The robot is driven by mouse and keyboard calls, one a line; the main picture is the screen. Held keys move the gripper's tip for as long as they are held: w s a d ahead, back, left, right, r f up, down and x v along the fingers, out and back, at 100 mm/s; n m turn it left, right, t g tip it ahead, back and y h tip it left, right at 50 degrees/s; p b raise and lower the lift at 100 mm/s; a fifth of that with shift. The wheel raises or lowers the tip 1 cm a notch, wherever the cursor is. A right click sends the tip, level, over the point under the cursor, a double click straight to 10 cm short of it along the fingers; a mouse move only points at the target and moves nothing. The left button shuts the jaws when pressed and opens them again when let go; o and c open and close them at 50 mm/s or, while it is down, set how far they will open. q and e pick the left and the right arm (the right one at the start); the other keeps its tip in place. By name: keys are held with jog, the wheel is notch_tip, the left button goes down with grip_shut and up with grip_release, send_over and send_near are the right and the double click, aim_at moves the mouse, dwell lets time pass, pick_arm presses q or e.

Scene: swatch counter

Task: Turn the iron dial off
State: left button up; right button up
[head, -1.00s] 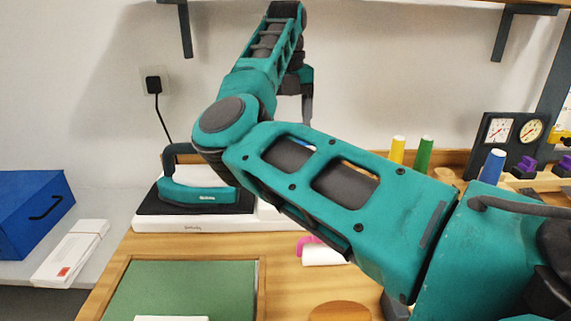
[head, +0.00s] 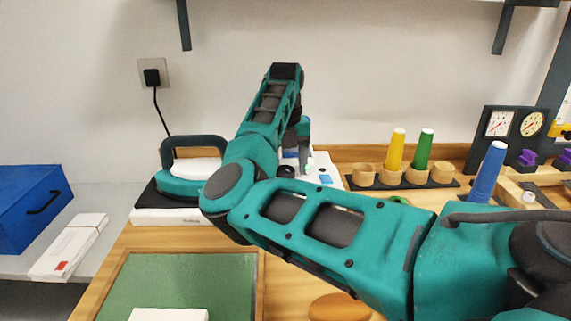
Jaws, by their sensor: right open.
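The teal iron (head: 178,187) rests on a dark pad on a long white base (head: 165,217) at the back left. A small dark round knob (head: 286,172), which may be the iron dial, shows on the right part of the base. I cannot read its setting. My right arm reaches in from the right and crosses in front of the base, hiding its middle. My right gripper (head: 303,150) is open, pointing down above the base's right part, close to the knob. Its fingers are mostly hidden, and I cannot tell whether they touch anything. My left gripper is not in view.
Yellow (head: 395,150), green (head: 422,150) and blue (head: 488,172) cones stand at the back right, near a dark gauge panel (head: 512,138). A green mat (head: 190,280) lies in front. A blue box (head: 35,208) is at far left. A wall socket (head: 152,75) is behind.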

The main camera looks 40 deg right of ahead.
jog(key=shift+c, duration=0.4)
jog(key=c, duration=1)
jog(key=shift+m, duration=0.4)
jog(key=m+b, duration=0.1)
jog(key=m, duration=0.3)
jog(key=shift+m, duration=0.3)
jog(key=m+b, duration=0.1)
jog(key=m, duration=1.1)
jog(key=shift+m, duration=0.4)
jog(key=m, duration=0.5)
jog(key=shift+m, duration=0.3)
